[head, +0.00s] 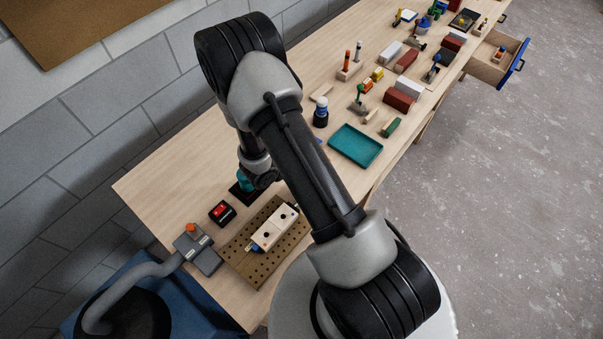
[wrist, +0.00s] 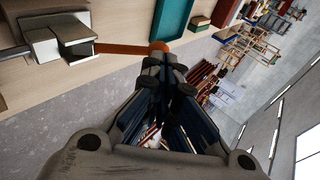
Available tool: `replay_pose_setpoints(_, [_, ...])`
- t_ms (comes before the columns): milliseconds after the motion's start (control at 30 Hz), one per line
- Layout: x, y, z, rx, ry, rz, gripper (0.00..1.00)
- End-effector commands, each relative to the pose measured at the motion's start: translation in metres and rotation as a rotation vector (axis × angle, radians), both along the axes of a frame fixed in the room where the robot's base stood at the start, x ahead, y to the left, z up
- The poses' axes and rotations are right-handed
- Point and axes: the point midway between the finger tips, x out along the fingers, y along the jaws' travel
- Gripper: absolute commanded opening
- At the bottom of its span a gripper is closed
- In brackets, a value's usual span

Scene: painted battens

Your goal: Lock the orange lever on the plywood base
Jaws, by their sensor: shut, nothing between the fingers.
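The orange lever (wrist: 130,48) shows in the wrist view, reaching right from a pale block with a dark face (wrist: 76,48) to a round orange end (wrist: 160,46). My gripper (wrist: 165,62) is shut and empty, its tips close below that end; I cannot tell whether they touch. In the head view, my arm hides the lever and the fingertips. A brown perforated board (head: 241,263) there, partly behind my arm, may be the plywood base. A cream block (head: 275,229) with black knobs lies on it.
A red-and-black switch box (head: 222,212) and a grey fixture with an orange top (head: 203,253) stand left of the board. A teal tray (head: 355,146) and a green block (head: 391,127) lie farther along the table. Bare tabletop (head: 165,185) shows at the left.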

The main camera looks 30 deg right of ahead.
Motion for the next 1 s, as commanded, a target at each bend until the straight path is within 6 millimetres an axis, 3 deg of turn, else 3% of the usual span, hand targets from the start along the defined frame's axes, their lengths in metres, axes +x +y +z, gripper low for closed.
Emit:
replay_pose_setpoints(300, [-0.004,0.053,0.042,0.002,-0.004,0.005,0.00])
replay_pose_setpoints(500, [-0.007,0.077,0.061,0.000,-0.002,0.004,0.00])
replay_pose_setpoints(1000, [-0.009,0.085,0.068,0.001,0.001,0.001,0.00])
